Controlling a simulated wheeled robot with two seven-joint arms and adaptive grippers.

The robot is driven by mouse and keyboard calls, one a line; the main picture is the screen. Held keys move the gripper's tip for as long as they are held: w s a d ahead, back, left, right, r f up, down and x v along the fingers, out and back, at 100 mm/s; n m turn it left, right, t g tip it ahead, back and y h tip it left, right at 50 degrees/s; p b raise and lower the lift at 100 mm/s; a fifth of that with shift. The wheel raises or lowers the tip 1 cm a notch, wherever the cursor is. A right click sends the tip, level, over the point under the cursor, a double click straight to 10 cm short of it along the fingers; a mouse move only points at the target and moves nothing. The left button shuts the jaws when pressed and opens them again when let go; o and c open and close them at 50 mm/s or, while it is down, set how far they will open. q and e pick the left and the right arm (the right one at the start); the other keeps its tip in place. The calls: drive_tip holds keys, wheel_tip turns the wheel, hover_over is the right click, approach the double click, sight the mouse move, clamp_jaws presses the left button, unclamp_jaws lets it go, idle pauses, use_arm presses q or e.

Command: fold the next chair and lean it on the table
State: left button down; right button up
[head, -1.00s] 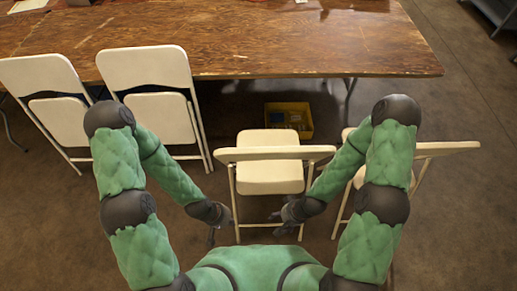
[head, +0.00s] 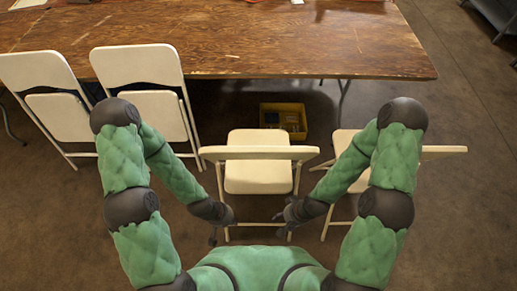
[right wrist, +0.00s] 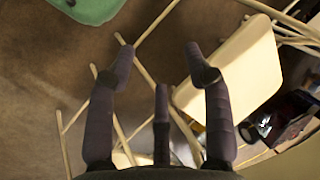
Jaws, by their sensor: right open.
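An open cream folding chair (head: 258,177) stands upright in the middle of the head view, its backrest toward me and its seat toward the table. Another open chair (head: 346,175) stands to its right, partly hidden by my right arm. Two folded chairs (head: 139,66) (head: 38,70) lean on the edge of the wooden table (head: 220,40) at the left. My left gripper (head: 222,232) is low at the left side of the middle chair; its fingers are too small to read. My right gripper (head: 283,228) (right wrist: 158,65) is open and empty near that chair's right legs, apparently not touching it.
A yellow crate (head: 293,133) with things in it sits on the floor under the table, behind the middle chair. A table leg (head: 343,97) stands near the right chair. The brown floor is clear at the right (head: 470,220) and at the far left.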

drive_tip(key=w+r+n+t+y+p, duration=0.1)
drive_tip(key=w+r+n+p, duration=0.25)
drive_tip(key=r, duration=0.25)
drive_tip(key=w+a+r+n+t+p, duration=0.1)
drive_tip(key=w+r+n+p, duration=0.25)
drive_tip(key=r, duration=0.25)
drive_tip(key=w+r+n+t+y+p, duration=0.1)
drive_tip(key=w+r+n+p, duration=0.1)
drive_tip(key=r+n+p, duration=0.3)
drive_tip(key=n+y+p, duration=0.1)
drive_tip(key=n+p, duration=0.7)
drive_tip(key=n, duration=0.1)
approach(258, 154)
wheel_tip(258, 154, up, 4)
drive_tip(key=d, duration=0.2)
drive_tip(key=b+x, duration=0.3)
drive_tip(key=x, duration=0.1)
drive_tip(key=b+x, duration=0.3)
drive_tip(key=x, duration=0.1)
drive_tip(key=b+x, duration=0.4)
drive_tip(key=shift+s+d+f, duration=0.1)
drive_tip(key=shift+s+f, duration=0.1)
drive_tip(key=shift+f, duration=0.1)
drive_tip(key=shift+b+x, duration=0.45)
drive_tip(key=shift+x, duration=0.4)
drive_tip(key=shift+s, duration=0.1)
clamp_jaws()
drive_tip(key=shift+r, duration=0.1)
